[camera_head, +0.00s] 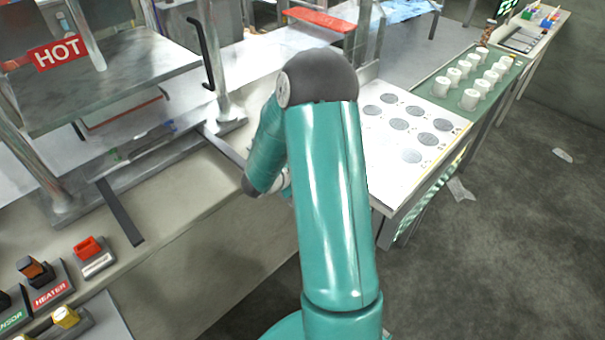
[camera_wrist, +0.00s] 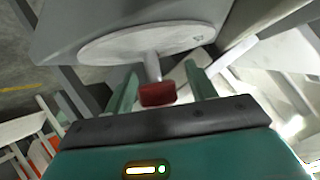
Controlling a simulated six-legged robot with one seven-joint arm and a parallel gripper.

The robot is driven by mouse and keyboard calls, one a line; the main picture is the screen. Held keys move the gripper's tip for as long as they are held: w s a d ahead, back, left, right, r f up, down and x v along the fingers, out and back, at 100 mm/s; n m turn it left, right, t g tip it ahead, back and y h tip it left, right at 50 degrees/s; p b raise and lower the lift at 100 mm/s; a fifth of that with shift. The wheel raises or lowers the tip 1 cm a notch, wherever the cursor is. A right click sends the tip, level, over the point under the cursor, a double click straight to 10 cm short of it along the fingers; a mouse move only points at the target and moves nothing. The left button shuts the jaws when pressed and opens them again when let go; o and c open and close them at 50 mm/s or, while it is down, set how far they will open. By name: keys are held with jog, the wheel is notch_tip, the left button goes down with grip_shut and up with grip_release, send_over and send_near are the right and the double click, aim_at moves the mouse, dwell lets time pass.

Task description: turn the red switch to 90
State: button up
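A red switch handle (camera_wrist: 158,94) sits at the end of a pale stem in the wrist view. The stem rises from a round white dial plate (camera_wrist: 150,40) on a grey housing. My gripper (camera_wrist: 160,88) is open, with one teal finger on each side of the red handle. Gaps show between the handle and both fingers, so they look apart from it. In the head view my teal arm hides the gripper and this dial.
A bench at the lower left holds a small red-topped control (camera_head: 88,248), a HEATER control (camera_head: 42,280) and a yellow knob (camera_head: 66,316). A metal frame with a HOT sign (camera_head: 57,52) stands behind. A white table (camera_head: 380,160) with grey discs and a green tray (camera_head: 425,92) of white cups lie right.

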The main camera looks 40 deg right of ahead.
jog(key=shift+s, duration=0.1)
jog(key=v, duration=1.3)
jog(key=shift+a+r, duration=0.3)
jog(key=shift+s, duration=0.1)
